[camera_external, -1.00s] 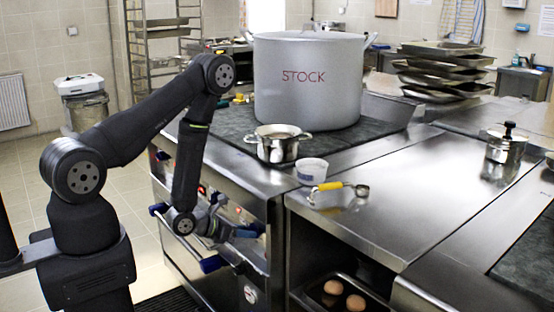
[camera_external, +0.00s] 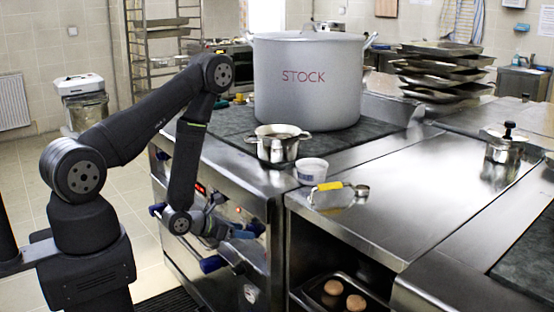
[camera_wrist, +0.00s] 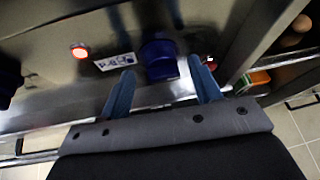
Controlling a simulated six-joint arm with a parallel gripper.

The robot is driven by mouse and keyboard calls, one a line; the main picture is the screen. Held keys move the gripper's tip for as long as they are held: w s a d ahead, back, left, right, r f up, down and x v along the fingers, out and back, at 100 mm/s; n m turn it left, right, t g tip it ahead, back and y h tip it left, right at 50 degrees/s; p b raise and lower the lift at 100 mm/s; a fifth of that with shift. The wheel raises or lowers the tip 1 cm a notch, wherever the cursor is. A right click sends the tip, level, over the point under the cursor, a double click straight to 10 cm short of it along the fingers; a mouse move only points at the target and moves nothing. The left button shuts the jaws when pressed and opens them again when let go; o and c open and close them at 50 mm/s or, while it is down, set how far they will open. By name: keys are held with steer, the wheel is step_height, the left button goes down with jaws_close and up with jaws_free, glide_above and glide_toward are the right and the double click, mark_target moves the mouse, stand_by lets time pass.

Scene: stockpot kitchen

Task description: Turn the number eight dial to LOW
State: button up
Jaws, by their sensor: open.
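A dark blue dial (camera_wrist: 158,60) sticks out from the steel stove front in the wrist view. Its number cannot be read. A small white label (camera_wrist: 115,62) and a lit red lamp (camera_wrist: 79,51) lie to its left. My gripper (camera_wrist: 162,68) is open, with one blue finger to each side of the dial. The dial shows between the fingertips; whether they touch it cannot be told. In the external view my gripper (camera_external: 238,231) is at the stove front (camera_external: 222,200), and the dial there is hidden or too small to make out.
A large stockpot (camera_external: 308,80) and a small pot (camera_external: 278,145) stand on the stove. A white bowl (camera_external: 312,170) and a yellow-handled tool (camera_external: 335,187) sit near the counter edge. A rail with blue ends (camera_external: 212,264) runs along the stove front. A tray (camera_external: 338,302) sits on the lower shelf.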

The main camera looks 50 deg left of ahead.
steer(key=v, duration=1.1)
